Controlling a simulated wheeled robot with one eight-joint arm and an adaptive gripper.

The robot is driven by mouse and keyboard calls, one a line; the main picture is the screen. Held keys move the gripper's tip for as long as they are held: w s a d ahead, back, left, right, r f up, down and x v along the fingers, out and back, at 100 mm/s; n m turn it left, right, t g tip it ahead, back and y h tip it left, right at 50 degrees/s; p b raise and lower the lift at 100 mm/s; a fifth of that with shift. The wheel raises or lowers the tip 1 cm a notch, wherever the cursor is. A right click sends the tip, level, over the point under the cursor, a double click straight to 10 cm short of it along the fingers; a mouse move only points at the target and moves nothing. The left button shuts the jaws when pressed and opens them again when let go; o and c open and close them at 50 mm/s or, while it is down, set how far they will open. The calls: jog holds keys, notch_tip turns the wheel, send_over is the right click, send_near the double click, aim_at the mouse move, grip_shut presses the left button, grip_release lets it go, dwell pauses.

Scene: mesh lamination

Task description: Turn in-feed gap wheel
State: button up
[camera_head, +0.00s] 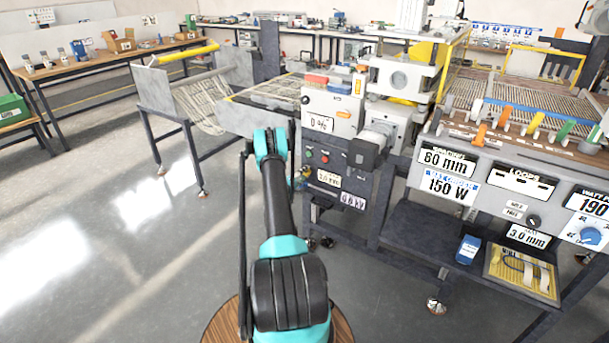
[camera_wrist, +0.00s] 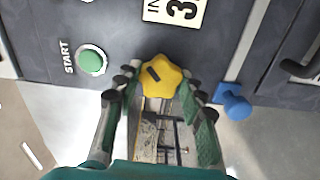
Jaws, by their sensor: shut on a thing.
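In the wrist view a yellow lobed wheel (camera_wrist: 160,76) with a dark slot mark sits at the lower edge of the dark machine panel. My gripper (camera_wrist: 160,88) reaches up to it from below, its two green-padded fingers on either side and closed on the wheel. A partly cut-off white label (camera_wrist: 174,10) reading "IN" and "3" is above the wheel. In the head view my arm extends toward the machine's control panel (camera_head: 325,158), and the gripper and wheel are largely hidden behind the arm.
A green START button (camera_wrist: 91,62) is left of the wheel, and a blue knob (camera_wrist: 235,104) is to its right. The head view shows a workbench (camera_head: 100,66) at the back left, a machine with displays (camera_head: 450,165) at right, and open floor (camera_head: 100,250) at left.

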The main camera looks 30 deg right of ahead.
aim_at(307, 155)
dwell(0.4)
jog(key=o, duration=1.2)
jog(key=shift+a, duration=0.1)
jog(key=shift+c, duration=0.2)
jog(key=o, duration=0.4)
jog(key=r, duration=0.5)
jog(key=w+r, duration=0.1)
jog(key=r, duration=0.2)
jog(key=shift+d+r, duration=0.15)
jog(key=shift+d, duration=0.1)
jog(key=shift+s+a+r, duration=0.2)
jog(key=shift+s+r, duration=0.05)
jog(key=shift+r, duration=0.2)
jog(key=shift+s+a+r, duration=0.15)
jog(key=shift+s+r, duration=0.1)
jog(key=shift+r, duration=0.2)
jog(key=c, duration=0.4)
